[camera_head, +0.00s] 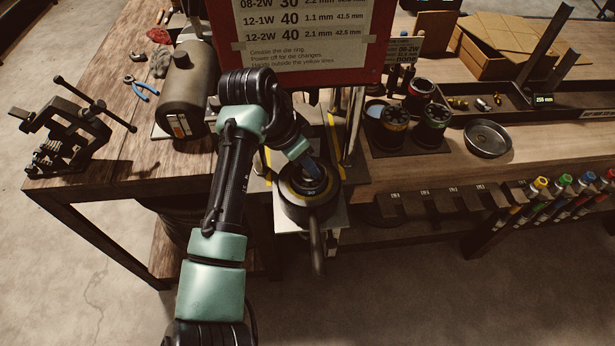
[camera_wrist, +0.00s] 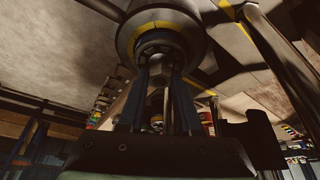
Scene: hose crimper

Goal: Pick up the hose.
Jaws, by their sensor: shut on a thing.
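My gripper (camera_head: 308,168) points down into the round crimper head (camera_head: 299,205), a dark ring with a yellow band. In the wrist view, the two fingers (camera_wrist: 161,62) reach into the centre of this ring (camera_wrist: 126,38). They are closed in on a part there, which I take to be the hose; the fingers and the ring mostly hide it. A dark rod-like piece (camera_head: 317,252), possibly the hose's other end, sticks out below the head towards the front. I cannot see how it joins the held part.
The red-framed sign (camera_head: 305,40) stands behind the head. A grey tank (camera_head: 187,90) and a vise (camera_head: 65,140) are on the left. Die cups (camera_head: 432,122), a round metal dish (camera_head: 488,138) and a marker rack (camera_head: 560,190) are on the right. The floor in front is clear.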

